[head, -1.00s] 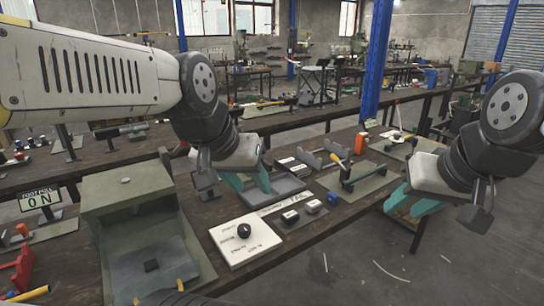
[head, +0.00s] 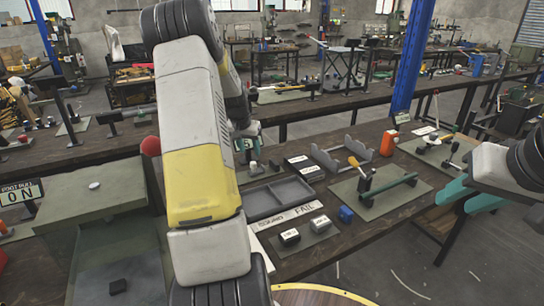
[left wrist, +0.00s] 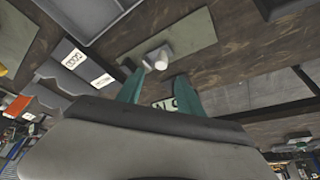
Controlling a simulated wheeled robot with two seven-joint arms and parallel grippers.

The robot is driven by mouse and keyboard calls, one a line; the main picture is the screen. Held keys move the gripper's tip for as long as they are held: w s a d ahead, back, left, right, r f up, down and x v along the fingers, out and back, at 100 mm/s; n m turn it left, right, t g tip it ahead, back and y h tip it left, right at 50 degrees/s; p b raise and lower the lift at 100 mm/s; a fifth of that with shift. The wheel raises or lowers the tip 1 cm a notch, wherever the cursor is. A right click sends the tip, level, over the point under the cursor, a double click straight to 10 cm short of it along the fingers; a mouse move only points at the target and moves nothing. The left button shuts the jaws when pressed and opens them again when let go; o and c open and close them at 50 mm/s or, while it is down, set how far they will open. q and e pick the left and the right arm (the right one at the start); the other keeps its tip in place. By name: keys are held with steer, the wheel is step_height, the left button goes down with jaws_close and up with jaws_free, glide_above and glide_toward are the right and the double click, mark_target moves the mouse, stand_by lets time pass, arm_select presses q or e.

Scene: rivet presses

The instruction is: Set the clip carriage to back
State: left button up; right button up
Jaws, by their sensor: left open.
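A small pale knob-like part, which may be the clip carriage (head: 254,169), stands on a grey-green plate beyond the black tray. In the left wrist view the pale part (left wrist: 158,58) shows on its plate (left wrist: 190,45), just beyond and between the fingertips. My left gripper (head: 243,150) is above and close to it, with its teal fingers partly hidden by my arm. In the left wrist view the left gripper (left wrist: 155,82) is open and empty; contact cannot be told. My right gripper (head: 468,196) is open and empty at the right, over the table's front edge.
A black divided tray (head: 280,197) with a FAIL label lies in front of the plate. A grey bracket (head: 333,155), an orange cylinder (head: 389,142) and a lever clamp (head: 365,180) stand to the right. A green press box (head: 95,205) is at the left.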

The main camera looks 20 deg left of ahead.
mark_target(253, 163)
arm_select(q)
steer(key=x, duration=0.8)
steer(key=shift+s, duration=0.1)
steer(key=shift+c, duration=0.4)
jaws_close()
stand_by(0.8)
